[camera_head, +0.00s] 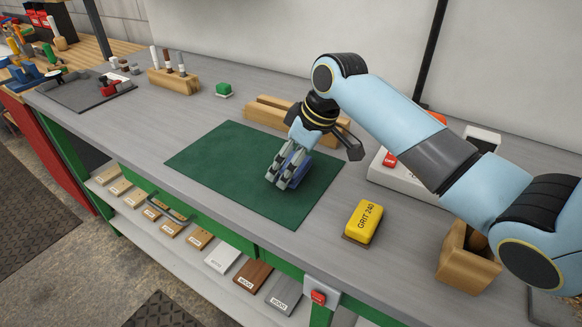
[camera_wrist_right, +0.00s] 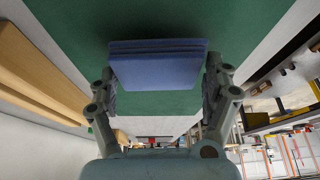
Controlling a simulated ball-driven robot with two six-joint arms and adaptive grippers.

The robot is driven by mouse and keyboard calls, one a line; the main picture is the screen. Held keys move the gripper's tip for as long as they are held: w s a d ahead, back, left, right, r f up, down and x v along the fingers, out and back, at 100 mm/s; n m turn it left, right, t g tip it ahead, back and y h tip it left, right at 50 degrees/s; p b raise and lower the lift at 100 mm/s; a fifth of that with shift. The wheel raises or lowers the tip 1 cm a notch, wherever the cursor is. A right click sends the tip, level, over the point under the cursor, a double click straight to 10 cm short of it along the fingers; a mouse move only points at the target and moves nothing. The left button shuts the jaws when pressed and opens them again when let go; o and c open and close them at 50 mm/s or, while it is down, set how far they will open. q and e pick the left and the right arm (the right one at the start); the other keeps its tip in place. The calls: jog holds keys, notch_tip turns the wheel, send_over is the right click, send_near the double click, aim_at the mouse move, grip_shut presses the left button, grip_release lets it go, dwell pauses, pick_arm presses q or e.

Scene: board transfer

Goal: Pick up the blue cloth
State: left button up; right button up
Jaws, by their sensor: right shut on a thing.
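The blue cloth (camera_wrist_right: 157,68) is a folded, layered pad between the two fingers of my right gripper in the right wrist view. In the head view it (camera_head: 297,160) shows partly behind the grey fingers. My right gripper (camera_head: 281,184) points down over the right part of the green mat (camera_head: 215,160) and is shut on the cloth. I cannot tell whether the cloth's lower edge touches the mat. My left gripper is not in view.
A yellow "GRIT 240" block (camera_head: 363,222) lies right of the mat. A wooden holder (camera_head: 466,262) is at the right. The mat's left part is clear.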

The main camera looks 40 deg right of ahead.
jog(key=v, duration=0.3)
jog(key=shift+w, duration=0.2)
jog(key=s+d+r, duration=0.6)
jog(key=s, duration=0.3)
jog(key=shift+r, duration=0.3)
jog(key=shift+d, duration=0.1)
jog(key=o, duration=0.4)
jog(key=c, duration=0.4)
jog(key=shift+o, duration=0.2)
jog(key=shift+f, duration=0.1)
